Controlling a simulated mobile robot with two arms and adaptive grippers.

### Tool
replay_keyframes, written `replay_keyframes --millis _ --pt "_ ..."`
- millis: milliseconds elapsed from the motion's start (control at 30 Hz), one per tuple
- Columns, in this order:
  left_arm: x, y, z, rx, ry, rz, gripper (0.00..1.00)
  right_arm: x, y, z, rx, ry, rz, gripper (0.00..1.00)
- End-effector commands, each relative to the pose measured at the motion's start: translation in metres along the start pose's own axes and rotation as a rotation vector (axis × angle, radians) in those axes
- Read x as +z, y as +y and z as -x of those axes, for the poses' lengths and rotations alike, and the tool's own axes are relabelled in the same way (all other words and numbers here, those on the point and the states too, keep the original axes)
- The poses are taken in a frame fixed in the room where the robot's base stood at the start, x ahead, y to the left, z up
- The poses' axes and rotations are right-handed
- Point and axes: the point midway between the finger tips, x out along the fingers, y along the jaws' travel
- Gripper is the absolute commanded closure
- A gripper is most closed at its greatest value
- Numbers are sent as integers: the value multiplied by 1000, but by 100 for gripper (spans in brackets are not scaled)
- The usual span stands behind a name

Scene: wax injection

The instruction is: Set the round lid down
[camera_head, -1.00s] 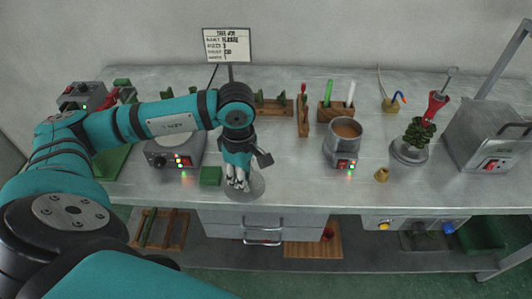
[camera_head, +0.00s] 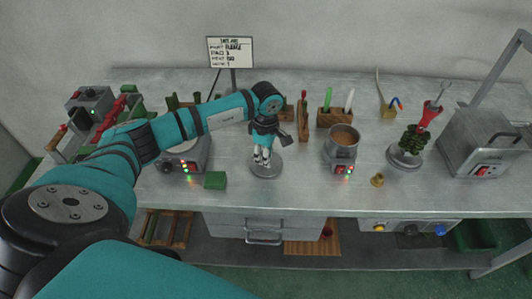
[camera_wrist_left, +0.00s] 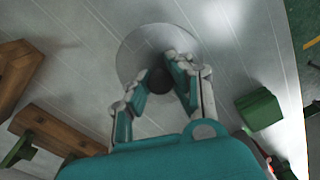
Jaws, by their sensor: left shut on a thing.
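The round lid (camera_head: 275,170) is a flat grey disc on the bench, right of a green block. In the left wrist view the lid (camera_wrist_left: 143,48) shows as a pale disc with a dark round knob (camera_wrist_left: 158,80) at its middle. My left gripper (camera_head: 262,161) points down over the lid. In the wrist view the fingers of my left gripper (camera_wrist_left: 160,84) are shut on the knob, one on each side. I cannot tell whether the lid touches the bench top or hangs just above it. My right gripper is not in view.
The green block (camera_head: 215,180) lies left of the lid, near the front edge. A grey pot (camera_head: 343,147) of brown liquid and a small brass piece (camera_head: 377,180) stand to the right. A heater box (camera_head: 187,160) is at the left. Bare bench (camera_head: 310,185) lies between lid and pot.

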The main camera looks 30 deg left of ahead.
Motion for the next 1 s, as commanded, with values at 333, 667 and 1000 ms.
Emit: replay_keyframes --millis 333,667,1000 --pt "0 0 -5 2 0 0 100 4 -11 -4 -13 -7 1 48" --pt "0 0 -4 1 0 0 58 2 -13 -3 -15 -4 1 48" --pt "-1 2 14 8 0 0 58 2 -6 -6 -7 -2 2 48"
